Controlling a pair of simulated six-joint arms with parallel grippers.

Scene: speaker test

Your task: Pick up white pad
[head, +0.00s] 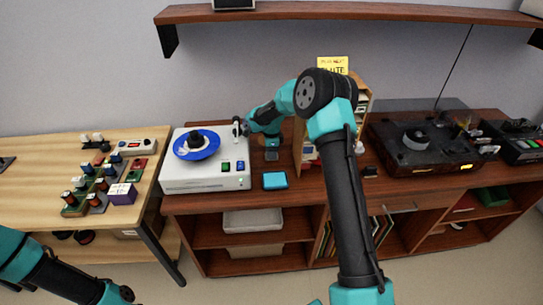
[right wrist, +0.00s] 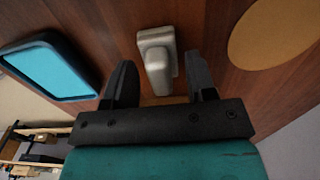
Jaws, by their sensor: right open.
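The white pad (right wrist: 158,62) looks like a pale grey-white block on a slightly wider base. It lies on the reddish-brown wood top in the right wrist view. My right gripper (right wrist: 160,70) is open, its two dark fingers apart on either side of the pad, with nothing gripped. In the head view my right gripper (head: 271,142) points down over the cabinet top, right of the turntable; the small greyish shape (head: 272,155) just below it may be the pad. Only part of my left arm shows at the lower left; its gripper is out of view.
A blue tray (head: 275,180) lies in front of my right gripper. The white turntable (head: 205,180) with a blue disc stands left. A wooden record holder (head: 298,148) is close right. A round tan disc (right wrist: 275,35) lies beside the pad. A wall shelf (head: 345,11) is above.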

